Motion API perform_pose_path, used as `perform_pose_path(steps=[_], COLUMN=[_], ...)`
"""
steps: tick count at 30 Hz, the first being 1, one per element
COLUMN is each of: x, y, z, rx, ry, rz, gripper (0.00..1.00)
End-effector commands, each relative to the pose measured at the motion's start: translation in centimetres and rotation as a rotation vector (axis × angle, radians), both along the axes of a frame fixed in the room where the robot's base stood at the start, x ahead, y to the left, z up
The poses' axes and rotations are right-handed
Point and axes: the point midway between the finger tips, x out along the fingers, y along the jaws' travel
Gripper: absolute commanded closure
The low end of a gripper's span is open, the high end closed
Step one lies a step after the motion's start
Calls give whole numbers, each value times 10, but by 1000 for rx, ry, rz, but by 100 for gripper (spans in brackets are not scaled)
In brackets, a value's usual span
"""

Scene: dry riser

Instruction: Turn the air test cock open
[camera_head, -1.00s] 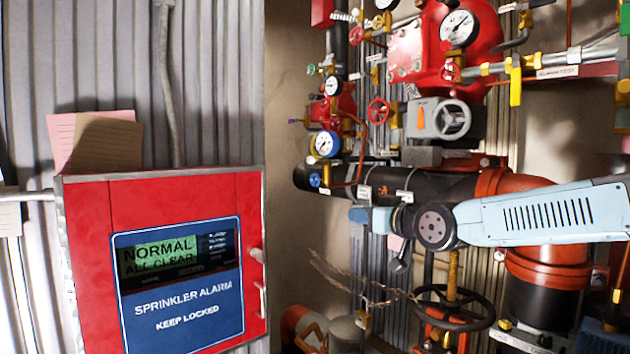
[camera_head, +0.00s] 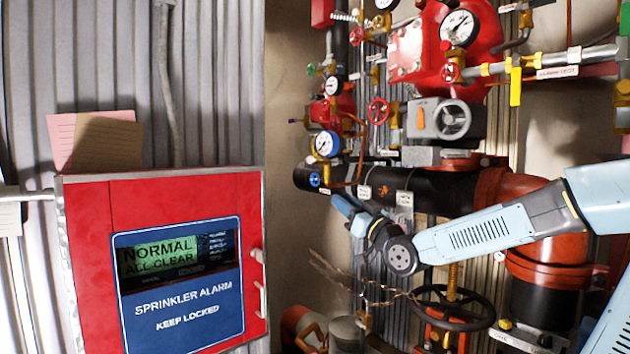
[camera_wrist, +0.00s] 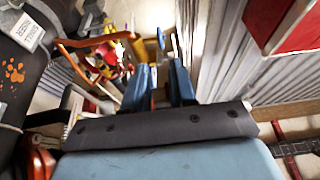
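My gripper (camera_head: 342,204) is at the left end of my arm, just below the left part of the black pipe in the head view. In the wrist view its two blue fingers (camera_wrist: 160,80) stand apart with a gap between them, and they look empty. A small blue part (camera_wrist: 161,38) shows beyond the fingertips, apart from them. A round blue fitting (camera_head: 315,180) sits at the left end of the black pipe in the head view. I cannot tell for sure which fitting is the air test cock, or its handle position.
The red alarm cabinet (camera_head: 90,260) fills the lower left. The black pipe (camera_head: 440,188) crosses above my arm. A black handwheel (camera_head: 453,307) and bare wires (camera_head: 365,285) are below. Gauges and small red valves crowd above. Open space lies between cabinet and pipework.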

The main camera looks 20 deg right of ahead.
Motion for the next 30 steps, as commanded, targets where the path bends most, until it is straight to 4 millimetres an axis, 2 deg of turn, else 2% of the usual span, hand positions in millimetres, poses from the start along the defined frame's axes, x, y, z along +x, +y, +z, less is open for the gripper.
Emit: perform_pose_path(steps=[30], x=[102], y=[42], z=[46], rx=[-1], ry=[1], rz=[2], gripper=[74])
